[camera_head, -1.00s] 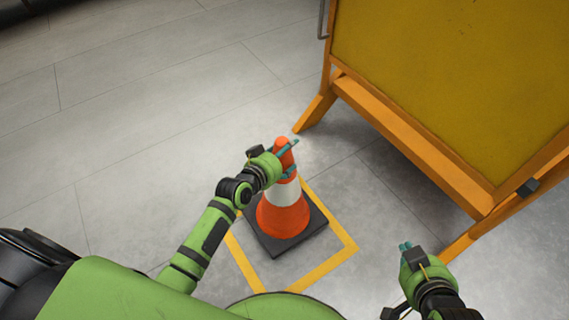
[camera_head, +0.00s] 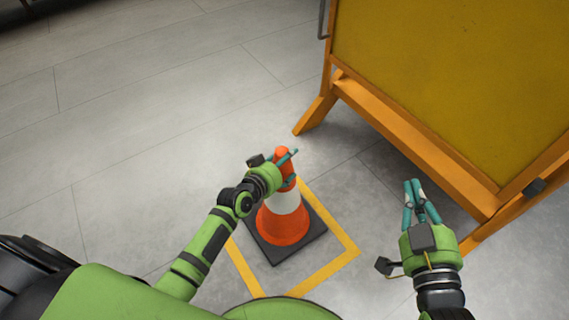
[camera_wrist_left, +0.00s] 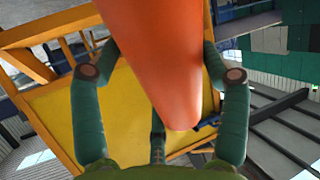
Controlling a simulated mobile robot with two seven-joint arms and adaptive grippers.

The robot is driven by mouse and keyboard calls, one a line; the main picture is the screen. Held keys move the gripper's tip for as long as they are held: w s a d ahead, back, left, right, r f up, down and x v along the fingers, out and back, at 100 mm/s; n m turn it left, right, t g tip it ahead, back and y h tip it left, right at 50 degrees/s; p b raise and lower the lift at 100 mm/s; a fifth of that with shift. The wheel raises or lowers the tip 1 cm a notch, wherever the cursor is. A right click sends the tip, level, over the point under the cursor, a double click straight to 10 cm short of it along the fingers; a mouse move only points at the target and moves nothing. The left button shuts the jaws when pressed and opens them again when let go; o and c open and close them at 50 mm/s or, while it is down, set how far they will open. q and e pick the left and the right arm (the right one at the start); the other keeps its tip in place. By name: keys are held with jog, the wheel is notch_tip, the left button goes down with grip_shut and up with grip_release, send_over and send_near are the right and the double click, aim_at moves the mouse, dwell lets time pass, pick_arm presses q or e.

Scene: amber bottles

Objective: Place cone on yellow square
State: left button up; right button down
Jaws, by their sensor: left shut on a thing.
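The orange and white cone (camera_head: 284,222) stands upright on its dark square base in the head view. The base shows over the upper part of the yellow square outline (camera_head: 335,266) on the floor. It hides the outline's far left side; I cannot tell whether the base touches the floor. My left gripper (camera_head: 287,166) is shut around the cone's orange top. In the left wrist view the cone (camera_wrist_left: 168,65) lies between the fingers. My right gripper (camera_head: 413,183) is apart from the cone, to its right, with fingertips close together and nothing visible between them.
Grey tiled floor (camera_head: 140,130) is clear to the left and behind.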

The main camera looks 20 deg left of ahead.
pick_arm(q)
jog(key=shift+w+r, duration=0.15)
jog(key=shift+r, duration=0.05)
pick_arm(e)
jog(key=shift+a+r, duration=0.1)
jog(key=shift+r, duration=0.1)
pick_arm(q)
jog(key=o, duration=1.7)
jog(key=shift+f, duration=0.2)
pick_arm(e)
jog(key=shift+r, duration=0.1)
